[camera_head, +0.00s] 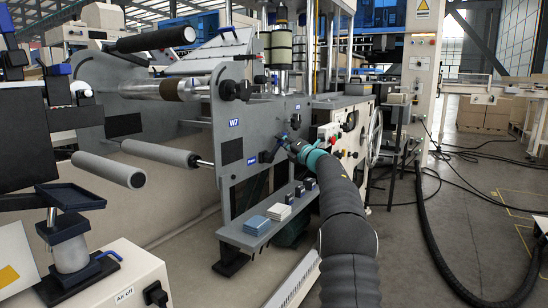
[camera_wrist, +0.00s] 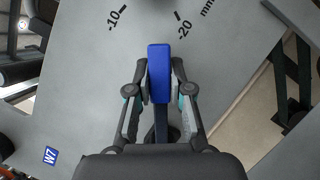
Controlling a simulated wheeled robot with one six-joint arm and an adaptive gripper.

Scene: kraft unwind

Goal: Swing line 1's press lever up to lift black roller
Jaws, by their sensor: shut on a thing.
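A blue lever handle (camera_wrist: 159,62) on a dark shank stands in the middle of the wrist view, in front of a grey machine plate. My gripper (camera_wrist: 160,92) is shut on this handle, one finger on each side. In the head view, my gripper (camera_head: 284,141) is at the side plate of the machine, below and right of the W7 label; the lever there is small and mostly hidden by it. A black roller (camera_head: 150,40) with a grey end shows at upper left; I cannot tell whether this lever moves it.
The grey side plate (camera_wrist: 90,80) carries printed marks -10 and -20 mm. Grey rollers (camera_head: 108,168) jut out at left. A black hose (camera_head: 440,260) lies on the floor at right.

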